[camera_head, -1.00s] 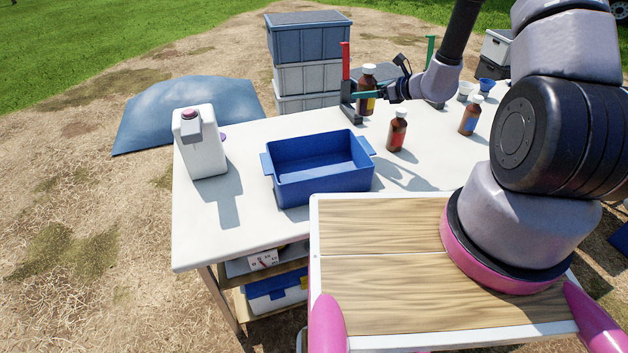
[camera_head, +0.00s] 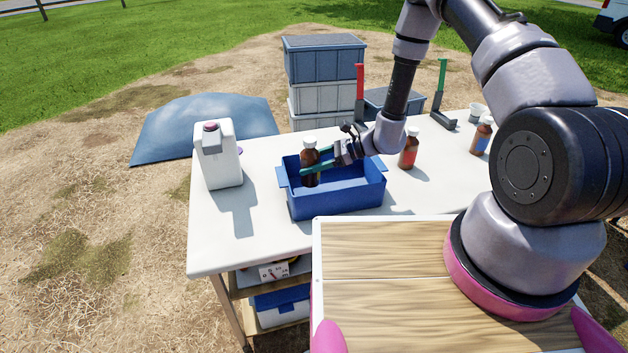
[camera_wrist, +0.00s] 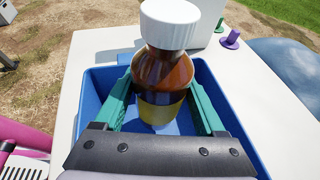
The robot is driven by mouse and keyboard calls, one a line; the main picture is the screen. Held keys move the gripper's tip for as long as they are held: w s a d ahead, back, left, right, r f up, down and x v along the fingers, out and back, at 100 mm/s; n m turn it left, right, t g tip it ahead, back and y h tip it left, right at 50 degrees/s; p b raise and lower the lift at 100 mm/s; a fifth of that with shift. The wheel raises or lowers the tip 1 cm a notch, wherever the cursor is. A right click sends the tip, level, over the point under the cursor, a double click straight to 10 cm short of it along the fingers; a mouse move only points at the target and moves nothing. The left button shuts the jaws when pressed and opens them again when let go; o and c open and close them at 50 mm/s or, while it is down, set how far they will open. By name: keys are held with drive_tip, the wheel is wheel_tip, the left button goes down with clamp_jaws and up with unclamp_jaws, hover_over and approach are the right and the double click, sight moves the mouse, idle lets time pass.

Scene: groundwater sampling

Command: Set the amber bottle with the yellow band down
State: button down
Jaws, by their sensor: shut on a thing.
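The amber bottle with the yellow band (camera_head: 309,167) has a white cap and stands upright in my gripper (camera_head: 318,170). The wrist view shows the amber bottle (camera_wrist: 162,75) between the green fingers of my gripper (camera_wrist: 158,105), with its yellow band low between them. The bottle is inside the outline of the blue tub (camera_head: 338,199), over its left part. The tub's blue floor and walls (camera_wrist: 92,80) surround it in the wrist view. The bottle's base is partly hidden, so I cannot tell whether it touches the floor.
A white jug (camera_head: 217,155) stands left of the tub on the white table (camera_head: 232,244). An amber bottle with a red band (camera_head: 408,150) and one with a blue band (camera_head: 481,137) stand to the right. Red (camera_head: 360,92) and green (camera_head: 440,90) uprights stand behind. Stacked crates (camera_head: 322,80) are at the back.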

sight(311, 177)
drive_tip(key=shift+f, duration=2.5)
unclamp_jaws()
drive_tip(key=shift+f, duration=0.15)
